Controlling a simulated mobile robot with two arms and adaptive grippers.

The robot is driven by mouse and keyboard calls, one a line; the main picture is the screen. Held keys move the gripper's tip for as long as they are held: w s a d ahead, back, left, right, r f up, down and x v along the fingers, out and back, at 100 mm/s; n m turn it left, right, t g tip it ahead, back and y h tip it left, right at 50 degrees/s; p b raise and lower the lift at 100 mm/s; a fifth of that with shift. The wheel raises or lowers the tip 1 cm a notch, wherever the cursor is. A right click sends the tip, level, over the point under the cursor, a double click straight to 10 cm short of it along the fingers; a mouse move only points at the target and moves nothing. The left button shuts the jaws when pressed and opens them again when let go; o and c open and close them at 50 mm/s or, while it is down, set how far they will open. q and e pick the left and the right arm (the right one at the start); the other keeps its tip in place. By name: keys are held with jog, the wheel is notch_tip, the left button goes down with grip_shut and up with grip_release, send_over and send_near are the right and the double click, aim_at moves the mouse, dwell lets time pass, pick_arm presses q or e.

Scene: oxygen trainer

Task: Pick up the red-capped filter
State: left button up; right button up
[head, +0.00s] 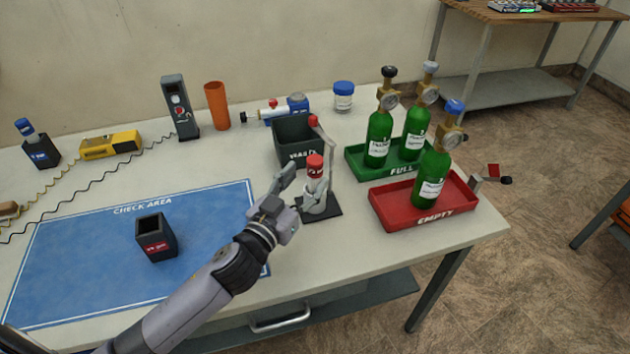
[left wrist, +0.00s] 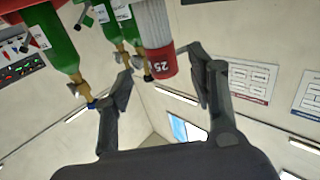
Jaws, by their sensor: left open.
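The red-capped filter (head: 315,166) stands upright, red cap on top, in a small stand with a dark base (head: 333,208) and a bent grey arm. My left gripper (head: 287,194) is open just left of the filter, fingers pointing towards it. In the left wrist view, which looks inverted, the filter's red cap marked 25 (left wrist: 161,62) and its pale ribbed body show between the two open fingers (left wrist: 160,85), near the tips. Whether a finger touches it I cannot tell. My right gripper is in neither view.
A dark waste bin (head: 296,135) stands behind the filter. Green bottles stand in the green FULL tray (head: 357,164) and red EMPTY tray (head: 384,212) to the right. A dark box (head: 156,240) stands on the blue check mat (head: 75,262). The mat is otherwise mostly clear.

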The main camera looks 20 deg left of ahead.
aim_at(311, 171)
pick_arm(q)
jog(key=w, duration=0.2)
jog(key=w+p, duration=0.1)
jog(key=w, duration=0.2)
jog(key=shift+w+d, duration=0.3)
jog(key=shift+d, duration=0.1)
jog(key=shift+r, duration=0.1)
jog(key=shift+c, duration=0.3)
grip_shut()
